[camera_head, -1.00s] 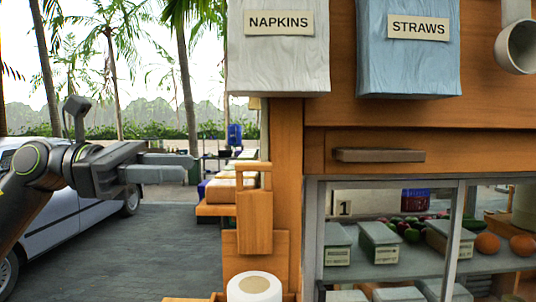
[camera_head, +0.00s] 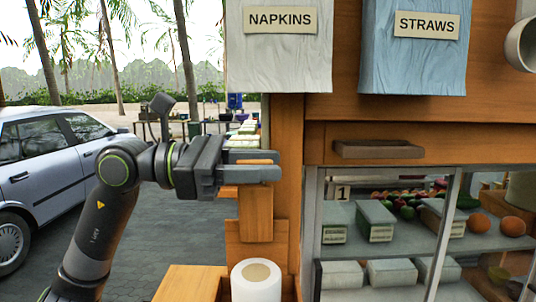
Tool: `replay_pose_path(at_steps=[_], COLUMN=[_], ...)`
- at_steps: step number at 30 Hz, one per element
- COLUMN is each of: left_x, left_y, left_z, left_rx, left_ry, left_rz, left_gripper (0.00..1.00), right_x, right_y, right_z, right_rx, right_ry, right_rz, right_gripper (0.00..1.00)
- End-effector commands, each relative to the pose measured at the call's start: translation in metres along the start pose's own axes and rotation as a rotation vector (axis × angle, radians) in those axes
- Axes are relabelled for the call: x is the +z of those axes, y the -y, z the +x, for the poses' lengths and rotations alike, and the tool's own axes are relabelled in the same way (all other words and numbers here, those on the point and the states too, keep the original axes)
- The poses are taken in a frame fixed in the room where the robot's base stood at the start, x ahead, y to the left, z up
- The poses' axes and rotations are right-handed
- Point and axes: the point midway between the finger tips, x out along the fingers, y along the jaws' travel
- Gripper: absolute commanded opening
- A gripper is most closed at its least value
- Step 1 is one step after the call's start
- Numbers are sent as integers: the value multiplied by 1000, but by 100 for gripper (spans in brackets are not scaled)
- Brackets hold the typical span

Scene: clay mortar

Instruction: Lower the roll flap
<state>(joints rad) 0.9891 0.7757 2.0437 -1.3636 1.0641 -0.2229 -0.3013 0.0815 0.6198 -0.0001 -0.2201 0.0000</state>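The wooden roll flap (camera_head: 255,217) hangs upright at the left end of the stall, above a white paper roll (camera_head: 257,281). My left gripper (camera_head: 262,165) is level with the flap's top. One finger shows above the flap's wooden top bar and one below it, so the bar lies between them. The fingers are apart; I cannot tell whether they touch the bar. The near finger hides part of the flap's top. My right gripper is out of view.
The napkins box (camera_head: 279,60) and straws box (camera_head: 415,65) are above. A drawer handle (camera_head: 379,149) and a glass case (camera_head: 448,235) are to the right. A wooden post (camera_head: 287,190) stands just right of the flap. A parked car (camera_head: 50,165) is at the left.

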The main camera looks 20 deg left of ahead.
Motion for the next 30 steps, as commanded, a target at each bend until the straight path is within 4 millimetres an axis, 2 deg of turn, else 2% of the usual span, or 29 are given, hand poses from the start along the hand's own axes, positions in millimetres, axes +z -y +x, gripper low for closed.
replay_pose_path(at_steps=[6,16,24,30], left_x=[1,0,0,0], left_y=[0,0,0,0], left_z=[11,12,12,12], left_rx=[0,1,1,1], left_ry=[0,0,0,0], left_rz=[-1,-1,-1,-1], left_gripper=[33,33,0,0], right_x=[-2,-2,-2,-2], right_y=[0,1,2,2], right_z=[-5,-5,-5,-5], right_rx=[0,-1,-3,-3], right_ry=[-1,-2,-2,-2], right_rz=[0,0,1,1], right_gripper=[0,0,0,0])
